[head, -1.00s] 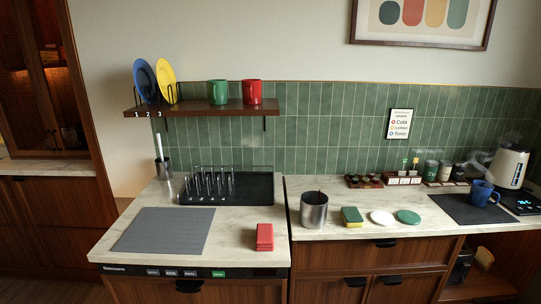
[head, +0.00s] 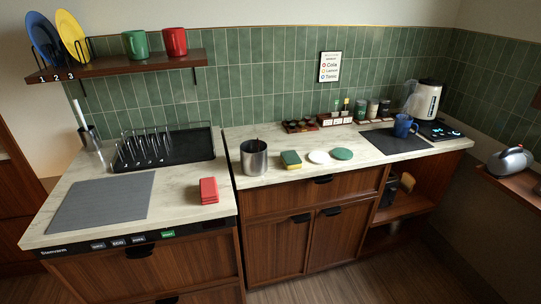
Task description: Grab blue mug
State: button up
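The blue mug (head: 403,127) stands upright on a dark mat (head: 396,143) near the right end of the counter. Something thin and light shows at its rim, too small to make out. My gripper is not in view, and no part of my arm shows.
A white kettle (head: 423,100) stands behind the mug, beside a dark panel (head: 441,131) with lit marks. Left of the mat are a green disc (head: 342,154), a white disc (head: 318,157), a sponge (head: 291,160) and a metal canister (head: 254,158). Open floor (head: 380,275) lies before the cabinets.

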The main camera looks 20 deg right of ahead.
aim_at(401, 128)
jog(key=i+z, duration=0.1)
jog(key=z, duration=0.3)
jog(key=i+j+z, duration=0.1)
jog(key=z, duration=0.3)
jog(key=i+j+z, duration=0.1)
jog(key=z, duration=0.25)
jog(key=i, duration=0.05)
